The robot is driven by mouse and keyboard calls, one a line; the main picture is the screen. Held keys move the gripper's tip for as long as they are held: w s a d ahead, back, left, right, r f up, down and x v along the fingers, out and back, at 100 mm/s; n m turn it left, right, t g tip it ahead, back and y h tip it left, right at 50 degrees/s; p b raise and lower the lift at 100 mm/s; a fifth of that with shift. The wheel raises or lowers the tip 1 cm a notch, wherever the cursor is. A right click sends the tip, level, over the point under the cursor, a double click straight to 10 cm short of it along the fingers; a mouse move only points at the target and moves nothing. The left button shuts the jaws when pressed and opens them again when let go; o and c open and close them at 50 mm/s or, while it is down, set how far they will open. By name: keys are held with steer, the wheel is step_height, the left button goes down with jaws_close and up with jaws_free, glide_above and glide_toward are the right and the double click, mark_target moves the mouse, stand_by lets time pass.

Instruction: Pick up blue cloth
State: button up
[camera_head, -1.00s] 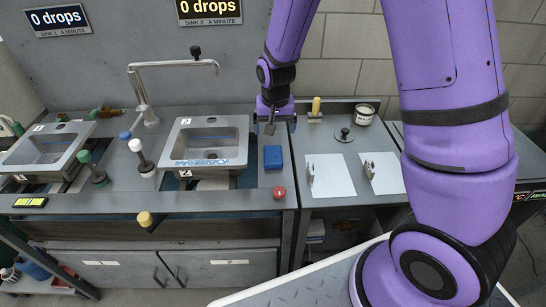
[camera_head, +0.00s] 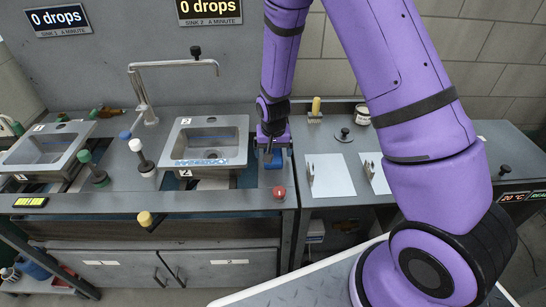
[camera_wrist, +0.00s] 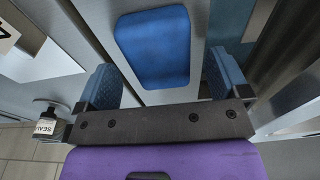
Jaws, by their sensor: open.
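The blue cloth (camera_head: 273,164) is a small flat blue block-like piece on the counter, just right of the sink marked 2. It also shows in the wrist view (camera_wrist: 152,46), lying flat ahead of my fingers. My gripper (camera_head: 271,152) is open and empty, pointing down over the cloth and hiding part of it in the head view. In the wrist view the two blue finger pads stand apart to either side of the cloth's near end. No contact with the cloth shows.
The sink (camera_head: 210,142) with its rim is close on the left. A red button (camera_head: 279,191) is at the counter's front edge, just in front of the cloth. To the right are white sheets (camera_head: 329,177), a yellow-handled tool (camera_head: 316,106) and a white jar (camera_head: 362,115).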

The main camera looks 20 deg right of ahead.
steer(key=shift+w+f, duration=0.1)
steer(key=shift+f, duration=0.75)
steer(key=c, duration=1)
step_height(320, 180, up, 10)
steer(key=shift+r, duration=0.1)
